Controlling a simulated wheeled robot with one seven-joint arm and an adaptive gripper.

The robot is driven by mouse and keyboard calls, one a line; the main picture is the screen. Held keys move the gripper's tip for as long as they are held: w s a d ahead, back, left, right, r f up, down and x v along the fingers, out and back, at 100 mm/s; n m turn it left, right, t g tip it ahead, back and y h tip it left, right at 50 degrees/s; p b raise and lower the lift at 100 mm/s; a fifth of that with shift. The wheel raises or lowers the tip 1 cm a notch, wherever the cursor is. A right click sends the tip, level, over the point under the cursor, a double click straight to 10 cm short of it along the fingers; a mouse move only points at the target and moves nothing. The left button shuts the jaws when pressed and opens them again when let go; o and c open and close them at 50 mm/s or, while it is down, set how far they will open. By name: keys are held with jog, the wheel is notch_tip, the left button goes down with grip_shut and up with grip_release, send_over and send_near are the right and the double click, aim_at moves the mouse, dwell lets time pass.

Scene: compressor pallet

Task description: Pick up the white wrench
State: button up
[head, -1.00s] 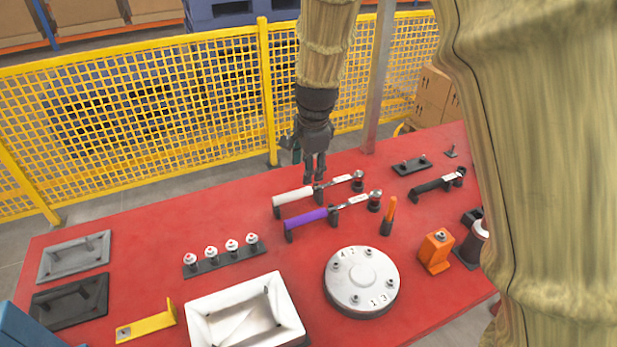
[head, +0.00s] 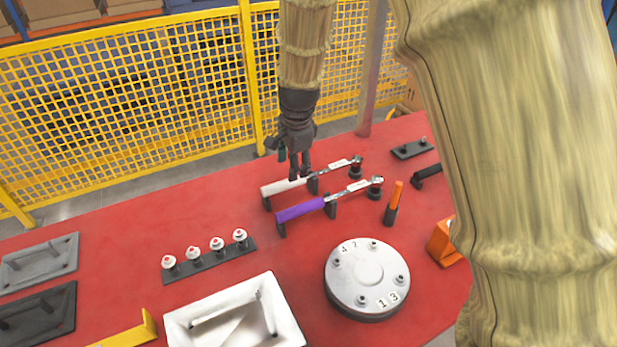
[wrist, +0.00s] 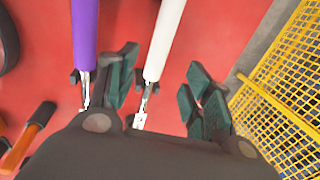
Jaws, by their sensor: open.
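The white wrench (head: 287,187) lies on black holders on the red table, its white handle to the left and its metal head to the right. In the wrist view its white handle (wrist: 166,38) runs between the two fingers, nearer the left one. My gripper (head: 300,177) is open and empty above the wrench, close to where handle and metal shaft meet. In the wrist view my gripper (wrist: 160,90) has its dark green finger pads spread apart on either side of the wrench. Whether the fingers reach down beside the handle I cannot tell.
A purple-handled wrench (head: 302,210) lies parallel, just in front. An orange-handled tool (head: 394,200) stands to the right. A round numbered plate (head: 366,277), a white tray (head: 177,331) and a rack of white-topped parts (head: 210,260) stand nearer. A yellow mesh fence (head: 130,110) runs behind the table.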

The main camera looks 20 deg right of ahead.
aim_at(292, 183)
jog(key=shift+w+f, duration=0.15)
jog(key=shift+f, duration=0.45)
jog(key=shift+w+f, duration=0.15)
jog(key=shift+f, duration=0.4)
jog(key=shift+w+a+f+p, duration=0.15)
jog(key=shift+f+p, duration=0.1)
jog(key=shift+f, duration=1.2)
jog(key=shift+w+d+f+p, duration=0.1)
jog(key=shift+w+f+p, duration=0.1)
jog(key=shift+f, duration=1.25)
grip_shut()
